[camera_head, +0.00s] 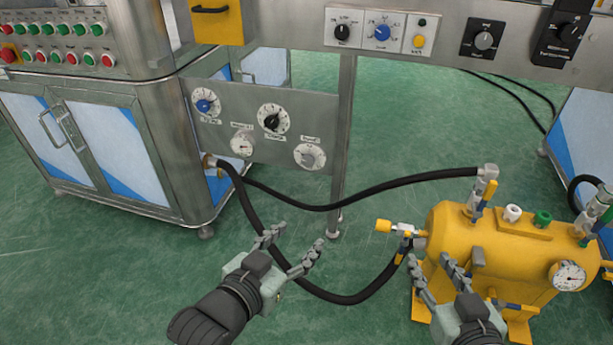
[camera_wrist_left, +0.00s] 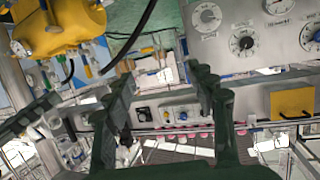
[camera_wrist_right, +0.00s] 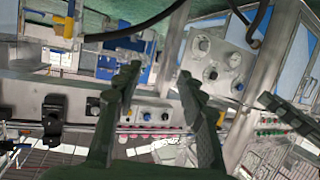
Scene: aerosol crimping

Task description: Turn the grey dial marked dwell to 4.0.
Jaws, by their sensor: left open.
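A grey dial (camera_head: 310,156) with a round white scale is at the lower right of the low metal panel; its label is too small to read. It also shows in the left wrist view (camera_wrist_left: 207,16), where its setting is unclear. Another grey dial (camera_head: 484,40) sits on a dark plate on the upper rail, its label also unreadable. I cannot tell which is marked dwell. My left gripper (camera_head: 296,241) is open and empty, in front of and below the low panel. My right gripper (camera_head: 432,264) is open in front of the yellow tank, with nothing visible between its fingers.
The low panel (camera_head: 225,128) also carries a blue dial (camera_head: 205,102), a black dial (camera_head: 272,118) and a gauge (camera_head: 242,143). Black hoses (camera_head: 340,207) run between panel and yellow tank (camera_head: 500,245). A metal post (camera_head: 343,130) stands right of the panel.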

